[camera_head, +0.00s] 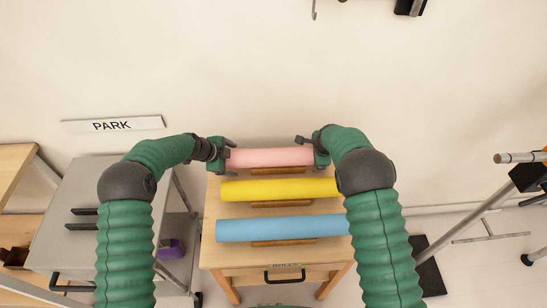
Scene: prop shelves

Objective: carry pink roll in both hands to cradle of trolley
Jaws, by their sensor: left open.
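The pink roll (270,157) lies crosswise at the back of a wooden table, behind the yellow and blue rolls. My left gripper (224,154) is open at the roll's left end. My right gripper (314,150) is at its right end; its jaws are too small and hidden to read. A grey-topped trolley (75,180) stands at the left. Dark bars (84,212) on its top may be the cradle, partly hidden by my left arm.
The yellow roll (275,190) and blue roll (280,229) lie on the wooden table (225,257) in front. A PARK sign (113,124) is on the wall above the trolley. A purple object (172,249) sits low on the trolley. A metal stand (490,205) is at the right.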

